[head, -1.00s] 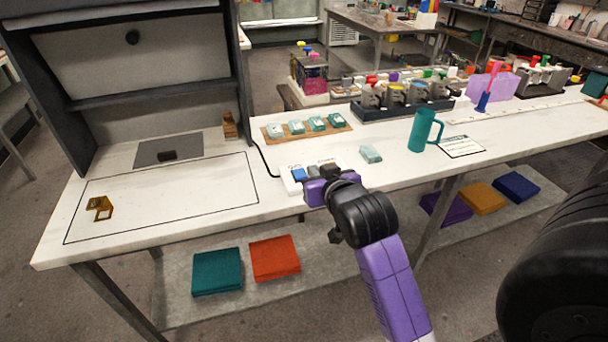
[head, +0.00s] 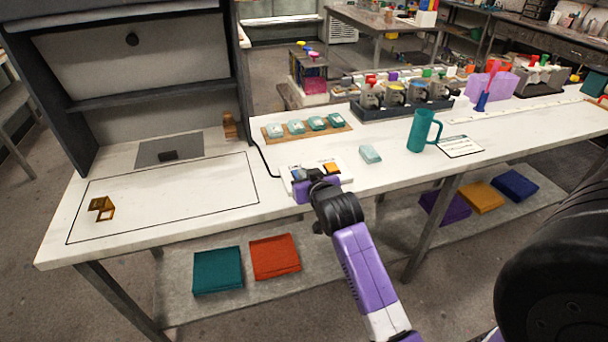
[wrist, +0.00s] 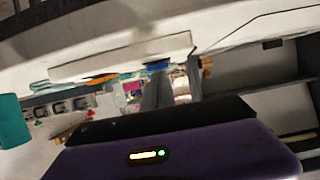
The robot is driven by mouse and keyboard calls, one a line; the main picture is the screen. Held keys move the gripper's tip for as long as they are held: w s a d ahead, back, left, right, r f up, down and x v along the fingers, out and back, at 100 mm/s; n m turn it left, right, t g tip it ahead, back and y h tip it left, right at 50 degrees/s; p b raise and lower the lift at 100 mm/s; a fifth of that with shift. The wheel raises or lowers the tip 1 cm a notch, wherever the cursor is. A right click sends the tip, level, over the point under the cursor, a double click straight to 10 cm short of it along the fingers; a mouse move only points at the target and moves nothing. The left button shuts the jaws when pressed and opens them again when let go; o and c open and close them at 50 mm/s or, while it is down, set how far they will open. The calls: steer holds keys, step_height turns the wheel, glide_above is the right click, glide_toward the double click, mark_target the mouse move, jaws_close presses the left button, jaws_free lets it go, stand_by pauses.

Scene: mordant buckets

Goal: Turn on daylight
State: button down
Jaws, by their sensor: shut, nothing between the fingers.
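A white switch box (head: 346,178) sits on the bench near its front edge, right of the booth. It has a blue button (head: 296,171) at the left and an orange button (head: 332,168) at the right; its middle is partly hidden by my gripper. The lettering is too small to read. My gripper (head: 314,176) is shut and empty, low in front of the box. In the wrist view, which is upside down, the box (wrist: 120,58) and the blue button (wrist: 158,65) show close beyond the fingers. I cannot tell whether they touch. The grey booth (head: 130,62) stands left.
An amber object (head: 102,208) lies at the left. The bench front between is clear.

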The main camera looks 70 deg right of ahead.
steer(key=shift+a+f, duration=0.1)
steer(key=shift+f, duration=0.35)
steer(key=shift+r+p, duration=0.7)
steer(key=shift+r, duration=0.15)
